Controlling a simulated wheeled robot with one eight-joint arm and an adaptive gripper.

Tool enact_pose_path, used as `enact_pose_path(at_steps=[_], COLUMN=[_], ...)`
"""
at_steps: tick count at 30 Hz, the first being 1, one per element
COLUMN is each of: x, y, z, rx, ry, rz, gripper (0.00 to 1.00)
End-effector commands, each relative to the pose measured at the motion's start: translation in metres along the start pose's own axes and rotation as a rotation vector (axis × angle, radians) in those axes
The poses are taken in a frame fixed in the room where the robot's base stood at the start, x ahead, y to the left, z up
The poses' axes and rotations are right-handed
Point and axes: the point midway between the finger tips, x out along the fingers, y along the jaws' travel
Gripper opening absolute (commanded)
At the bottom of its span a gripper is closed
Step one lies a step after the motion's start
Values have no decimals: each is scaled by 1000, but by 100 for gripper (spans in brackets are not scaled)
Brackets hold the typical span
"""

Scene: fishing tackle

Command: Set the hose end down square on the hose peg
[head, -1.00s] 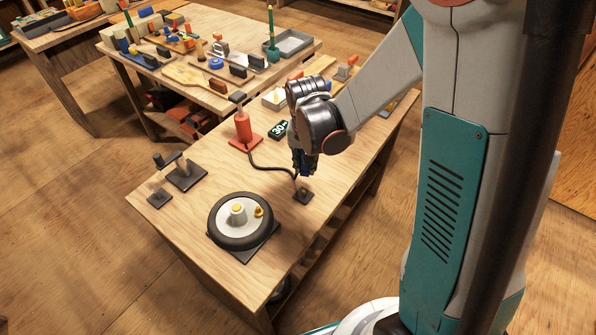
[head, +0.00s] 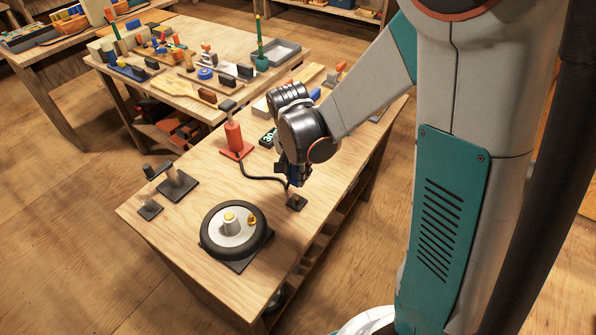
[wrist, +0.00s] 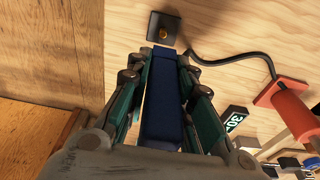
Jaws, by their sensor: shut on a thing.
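My gripper (head: 295,180) is shut on a dark blue piece (wrist: 164,100), which appears to be the hose end. The black hose (head: 263,178) runs from the red pump (head: 234,138) to the tip of this piece. The hose peg's dark square plate (head: 297,203) lies on the table just below my gripper. In the wrist view the plate (wrist: 154,35) sits just beyond the blue tip, with a small brass-coloured spot at its middle. I cannot tell whether the hose end touches the peg.
A black tyre with a pale hub (head: 235,229) stands at the front of the table, left of the peg. A dark bracket (head: 177,182) is farther left. A black display marked 30 (head: 268,137) lies beside the pump. The table's right edge is close to the peg.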

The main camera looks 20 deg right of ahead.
Motion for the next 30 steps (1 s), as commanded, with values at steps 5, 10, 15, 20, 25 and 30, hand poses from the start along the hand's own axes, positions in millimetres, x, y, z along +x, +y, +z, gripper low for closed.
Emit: enact_pose_path(at_steps=[5, 10, 15, 20, 25, 30], x=[15, 30, 45, 53, 54, 54], y=[0, 0, 0, 0, 0, 0], z=[2, 4, 6, 8, 8, 8], rx=[0, -1, -1, -1, -1, -1], ry=[0, 0, 0, 0, 0, 0], rz=[0, 0, 0, 0, 0, 0], gripper=[0, 0, 0, 0, 0, 0])
